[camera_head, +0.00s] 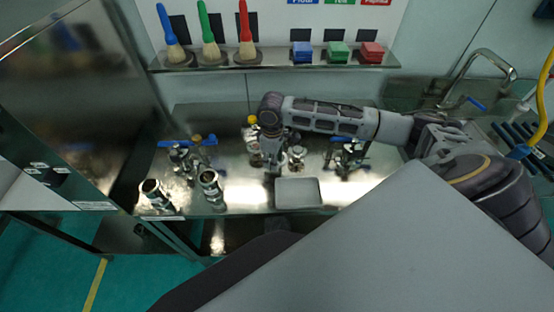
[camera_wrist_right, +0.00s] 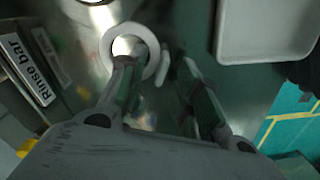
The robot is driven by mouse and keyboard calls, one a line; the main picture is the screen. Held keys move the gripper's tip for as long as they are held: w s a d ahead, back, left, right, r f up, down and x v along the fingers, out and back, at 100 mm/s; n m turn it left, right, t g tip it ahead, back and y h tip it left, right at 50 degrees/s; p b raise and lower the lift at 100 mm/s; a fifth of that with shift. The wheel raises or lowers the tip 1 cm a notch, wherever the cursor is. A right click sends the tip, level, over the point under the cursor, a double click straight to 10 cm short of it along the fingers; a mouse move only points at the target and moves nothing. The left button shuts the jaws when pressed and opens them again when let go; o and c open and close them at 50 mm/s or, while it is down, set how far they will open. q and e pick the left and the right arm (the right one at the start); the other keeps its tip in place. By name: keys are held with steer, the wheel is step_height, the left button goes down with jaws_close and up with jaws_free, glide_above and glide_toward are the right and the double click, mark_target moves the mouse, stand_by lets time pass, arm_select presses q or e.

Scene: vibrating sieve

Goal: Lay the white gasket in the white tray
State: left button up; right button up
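The white gasket (camera_wrist_right: 107,46) is a flat ring in the wrist view, lying on the shiny metal surface with bright metal showing through its hole. My right gripper (camera_wrist_right: 157,68) is open. One finger overlaps the gasket's lower rim in that view, and the other is apart to its right. I cannot tell whether they touch. In the head view my right gripper (camera_head: 273,168) points down at the bench, left of and behind the white tray (camera_head: 298,206). The tray looks empty and also shows at the wrist view's upper right (camera_wrist_right: 265,53). My left gripper is out of view.
Metal fittings with blue handles stand at left (camera_head: 188,158) and right (camera_head: 347,155) on the bench. Two metal cylinders (camera_head: 210,188) (camera_head: 155,194) stand near its front left edge. A shelf (camera_head: 275,67) holds brushes and coloured blocks behind. A sink tap (camera_head: 485,62) is at right.

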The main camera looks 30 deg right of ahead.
steer(key=shift+f, duration=0.1)
stand_by(0.4)
jaws_close()
steer(key=shift+r, duration=0.2)
stand_by(0.3)
steer(key=shift+r+p, duration=1.35)
steer(key=shift+p, duration=0.9)
steer(key=shift+r+p, duration=0.25)
steer(key=shift+p, duration=0.15)
